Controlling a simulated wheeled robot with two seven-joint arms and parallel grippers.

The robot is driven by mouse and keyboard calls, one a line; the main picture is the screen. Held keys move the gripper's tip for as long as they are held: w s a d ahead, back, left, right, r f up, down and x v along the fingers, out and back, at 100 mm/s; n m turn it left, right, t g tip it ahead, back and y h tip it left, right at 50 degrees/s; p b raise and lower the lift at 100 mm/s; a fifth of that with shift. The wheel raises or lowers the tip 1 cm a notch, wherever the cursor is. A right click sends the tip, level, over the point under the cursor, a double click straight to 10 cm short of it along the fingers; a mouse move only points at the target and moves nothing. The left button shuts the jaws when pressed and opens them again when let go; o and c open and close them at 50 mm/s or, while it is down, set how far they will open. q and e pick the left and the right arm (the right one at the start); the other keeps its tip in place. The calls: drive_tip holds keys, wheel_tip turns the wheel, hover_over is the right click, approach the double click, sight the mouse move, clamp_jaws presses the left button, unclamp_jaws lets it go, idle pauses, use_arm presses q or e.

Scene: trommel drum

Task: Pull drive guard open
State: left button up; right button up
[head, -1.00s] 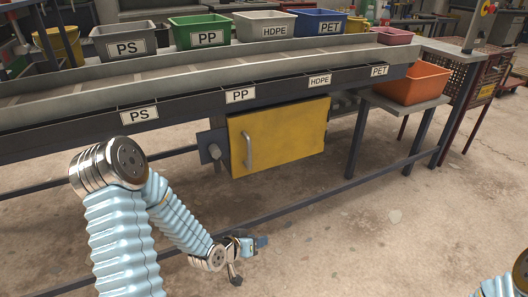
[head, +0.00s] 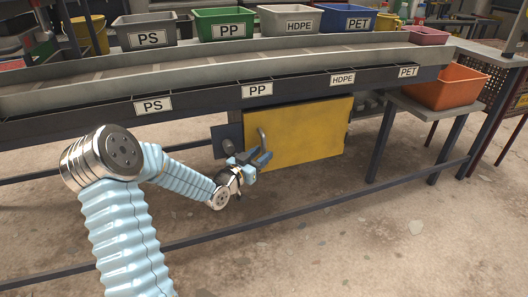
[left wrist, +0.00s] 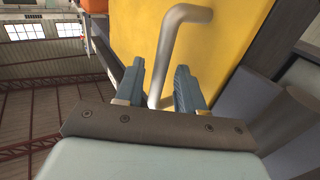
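The drive guard is a yellow panel (head: 305,131) under the conveyor's front rail. It looks closed. It carries a grey bar handle (head: 263,140) near its left edge. My left gripper (head: 259,160) is in front of the handle in the head view. In the left wrist view the handle (left wrist: 178,45) runs down between the two blue-grey fingers (left wrist: 165,90), which are apart on either side of it. The gripper is open, with a gap between the handle and the right finger. Whether the left finger touches it I cannot tell. My right gripper is not in view.
Bins labelled PS (head: 146,32), PP (head: 223,24), HDPE (head: 286,22) and PET (head: 345,20) stand behind the conveyor. An orange bin (head: 446,88) sits on a side stand at right. A low rail (head: 320,202) crosses below the guard. The floor in front is clear.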

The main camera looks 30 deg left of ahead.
use_arm(q)
drive_tip(key=shift+w+d, duration=0.15)
drive_tip(key=shift+w, duration=0.9)
drive_tip(key=shift+c, duration=0.3)
clamp_jaws()
